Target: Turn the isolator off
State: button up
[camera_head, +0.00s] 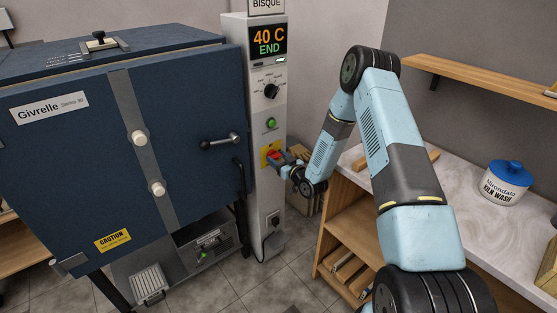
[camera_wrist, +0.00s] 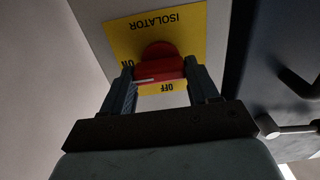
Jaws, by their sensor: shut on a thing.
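The isolator is a red rotary handle (camera_head: 274,155) on a yellow plate (camera_head: 264,148), low on the grey control column. In the wrist view the plate (camera_wrist: 190,40) appears upside down, with ISOLATOR at the top, ON at the left and OFF below the handle. My gripper (camera_wrist: 160,76) is shut on the red handle (camera_wrist: 158,66), one finger on each side. A white line on the handle lies nearly level in the wrist view, its end on the ON side. In the head view my gripper (camera_head: 282,159) reaches the handle from the right and partly hides it.
The column's display (camera_head: 268,41) reads 40 C END, above a black dial (camera_head: 271,91) and a green button (camera_head: 271,124). A blue kiln (camera_head: 80,150) stands left, its door handle (camera_head: 220,142) projecting. A bench (camera_head: 455,205) with a lidded jar (camera_head: 507,183) stands right.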

jog(key=shift+n, duration=0.4)
jog(key=n, duration=0.3)
jog(key=shift+a+n, duration=0.1)
jog(key=shift+n, duration=0.2)
jog(key=n, duration=0.4)
jog(key=shift+s+a+n, duration=0.1)
jog(key=shift+s+n, duration=0.05)
jog(key=shift+n, duration=0.15)
jog(key=n, duration=0.4)
jog(key=shift+a+f+n, duration=0.1)
jog(key=shift+f+n, duration=0.05)
jog(key=shift+n, duration=0.15)
jog(key=shift+s+f+n, duration=0.15)
jog(key=shift+n, duration=2.05)
jog(key=o, duration=1.1)
jog(key=shift+c, duration=0.2)
